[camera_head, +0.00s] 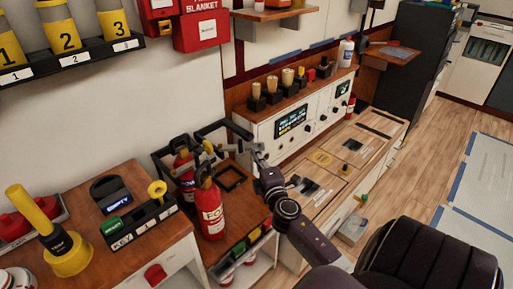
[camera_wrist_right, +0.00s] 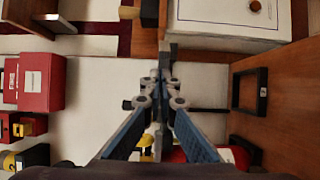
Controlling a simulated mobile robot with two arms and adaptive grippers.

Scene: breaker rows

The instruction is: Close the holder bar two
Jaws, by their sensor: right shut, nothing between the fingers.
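Two red fire extinguishers stand on the wooden counter, the front one (camera_head: 209,208) free of the black holder frame and the rear one (camera_head: 184,170) inside it. To their right is an empty black holder frame (camera_head: 229,178) with a raised black bar (camera_head: 224,127) behind it. A black frame with a small white label (camera_wrist_right: 262,92) shows at the right of the wrist view; I cannot read the label surely. My right gripper (camera_head: 214,148) is shut and empty, above the holders and near the raised bar. Its fingertips meet in the wrist view (camera_wrist_right: 159,76). Whether it touches the bar is unclear.
A white control cabinet (camera_head: 262,134) with a wooden top stands right behind the gripper. A red blanket box (camera_head: 199,30) hangs on the wall above. Numbered yellow cups sit on a shelf at upper left. A key rack (camera_head: 139,224) is at left.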

